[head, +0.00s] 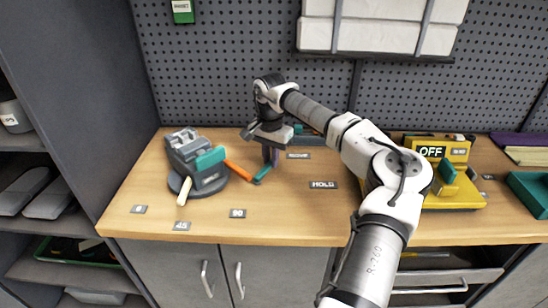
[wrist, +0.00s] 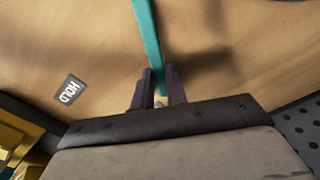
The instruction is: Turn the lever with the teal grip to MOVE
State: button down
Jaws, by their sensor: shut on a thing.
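The lever's teal grip (head: 263,173) shows low at the workbench, just below and left of my gripper (head: 270,157) in the head view. In the wrist view the teal grip (wrist: 148,40) runs as a long bar from the top edge down between the two dark fingers of my gripper (wrist: 159,92). The fingers are shut on it. The lever's pivot is hidden behind my gripper and arm. A dark HOLD label (head: 323,185) lies on the bench to the right; it also shows in the wrist view (wrist: 70,90). Another label (head: 298,155) behind it is too small to read surely.
A grey vise-like device (head: 198,165) with teal, orange and cream handles stands to the left, its orange handle (head: 238,170) close to the teal grip. A yellow unit (head: 455,190) with an OFF sign (head: 431,152) stands right.

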jog(key=shift+w+a+n, duration=0.1)
jog(key=shift+a+n, duration=0.1)
jog(key=shift+n, duration=0.1)
dwell(0.4)
jog(key=c, duration=1.4)
grip_release()
jog(key=shift+r, duration=0.1)
notch_tip(320, 180, up, 14)
jog(key=b, duration=0.2)
jog(key=shift+f, duration=0.2)
